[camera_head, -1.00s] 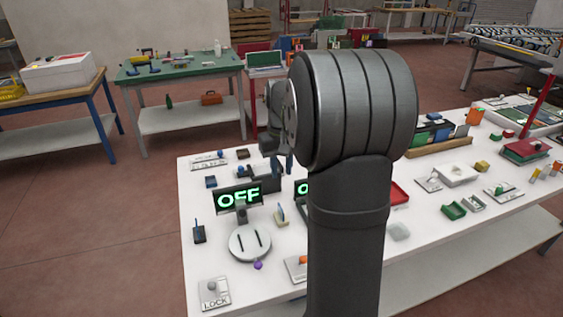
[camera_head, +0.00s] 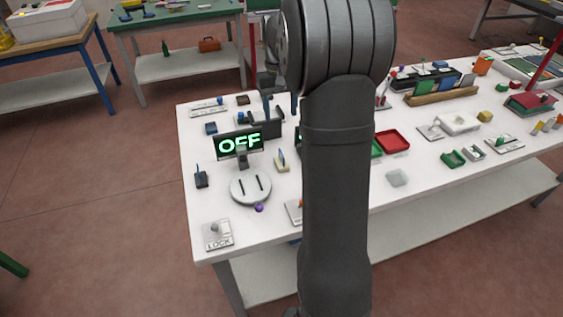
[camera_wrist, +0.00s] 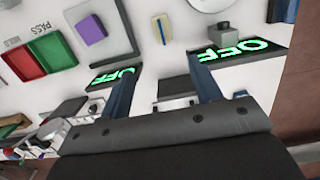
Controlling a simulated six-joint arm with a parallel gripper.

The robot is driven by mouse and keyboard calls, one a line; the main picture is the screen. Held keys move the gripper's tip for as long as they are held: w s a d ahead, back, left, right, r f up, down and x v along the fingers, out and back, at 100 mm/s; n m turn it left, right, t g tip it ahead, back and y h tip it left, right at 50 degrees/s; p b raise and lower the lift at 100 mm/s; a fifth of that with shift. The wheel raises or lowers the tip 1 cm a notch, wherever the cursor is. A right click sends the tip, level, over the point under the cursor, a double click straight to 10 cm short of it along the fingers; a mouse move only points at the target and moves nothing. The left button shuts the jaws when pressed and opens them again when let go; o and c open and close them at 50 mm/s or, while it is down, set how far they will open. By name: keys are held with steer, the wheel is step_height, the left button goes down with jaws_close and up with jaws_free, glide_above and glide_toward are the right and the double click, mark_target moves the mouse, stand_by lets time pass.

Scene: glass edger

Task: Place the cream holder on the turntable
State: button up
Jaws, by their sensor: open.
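The cream holder (camera_head: 281,164) stands on the white table, just right of the turntable, with a thin upright blue piece at it. It also shows small at the top of the wrist view (camera_wrist: 161,29). The turntable (camera_head: 250,188) is a pale round disc with two dark slots, in front of the left OFF display. Its edge shows at the top of the wrist view (camera_wrist: 208,4). No holder is on it. My gripper (camera_wrist: 165,88) is open, its two blue fingers apart and nothing held, over the display area. In the head view my arm hides part of it.
Two OFF displays stand near my fingers; the left one (camera_head: 240,143) is behind the turntable. A LOCK plate (camera_head: 218,234) is at the front left corner. A purple knob (camera_head: 259,208) is at the turntable's front. A red tray (camera_head: 393,141) is right of my arm.

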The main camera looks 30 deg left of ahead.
glide_toward(282, 158)
steer(key=f, duration=0.4)
steer(key=w+f, duration=0.1)
steer(key=shift+f, duration=0.4)
steer(key=shift+s+d+f, duration=0.1)
steer(key=shift+s+f, duration=0.1)
steer(key=shift+f, duration=1.2)
steer(key=shift+s+d+f, duration=0.1)
steer(key=shift+s+f, duration=0.1)
steer(key=shift+f, duration=1.15)
steer(key=c, duration=1.2)
steer(key=shift+o, duration=0.2)
